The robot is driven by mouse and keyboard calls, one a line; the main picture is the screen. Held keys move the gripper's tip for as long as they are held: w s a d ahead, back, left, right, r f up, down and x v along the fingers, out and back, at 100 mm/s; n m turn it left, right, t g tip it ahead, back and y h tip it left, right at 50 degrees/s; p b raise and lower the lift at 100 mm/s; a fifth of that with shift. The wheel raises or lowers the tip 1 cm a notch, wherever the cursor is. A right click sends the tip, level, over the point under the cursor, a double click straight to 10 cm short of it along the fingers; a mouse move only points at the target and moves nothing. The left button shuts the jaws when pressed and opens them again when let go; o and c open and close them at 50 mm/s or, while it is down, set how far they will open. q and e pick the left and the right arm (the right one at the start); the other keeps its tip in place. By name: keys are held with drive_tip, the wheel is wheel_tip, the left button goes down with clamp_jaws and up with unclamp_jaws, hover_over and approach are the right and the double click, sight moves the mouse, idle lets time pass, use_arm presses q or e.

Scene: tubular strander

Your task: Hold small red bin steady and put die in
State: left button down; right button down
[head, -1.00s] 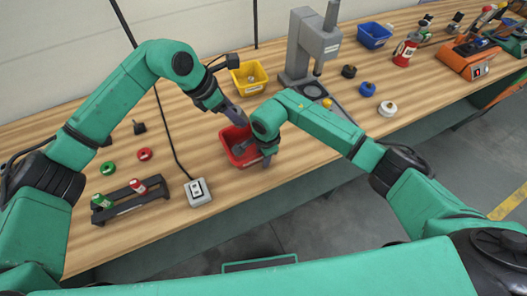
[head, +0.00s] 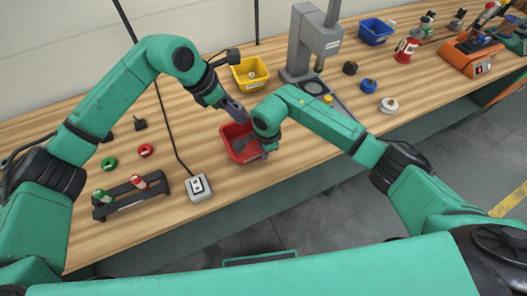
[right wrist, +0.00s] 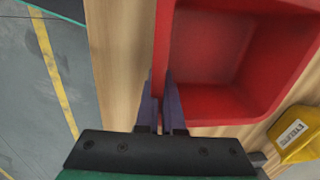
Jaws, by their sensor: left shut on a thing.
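The small red bin (head: 238,155) stands on the bench near its front edge, and its empty-looking inside fills much of the right wrist view (right wrist: 215,50). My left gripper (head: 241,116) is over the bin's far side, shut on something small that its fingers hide. I cannot make out the die. My right gripper (head: 262,152) is at the bin's near right side. In the right wrist view its fingers (right wrist: 160,105) are close together, one on each side of the bin's wall, shut on it.
A yellow bin (head: 235,76) with a small pale thing in it and a grey press (head: 300,62) stand behind. A dark rack with spools (head: 130,200) and a grey switch box (head: 198,188) are to the left. The bench's front edge is close to the red bin.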

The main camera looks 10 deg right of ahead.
drive_tip(key=shift+s+f, duration=0.15)
drive_tip(key=shift+f, duration=0.05)
idle(0.6)
use_arm(q)
drive_tip(key=shift+f, duration=5.9)
use_arm(e)
drive_tip(key=shift+d, duration=0.1)
use_arm(q)
drive_tip(key=shift+c, duration=0.9)
unclamp_jaws()
drive_tip(key=v, duration=1.2)
drive_tip(key=shift+r, duration=0.1)
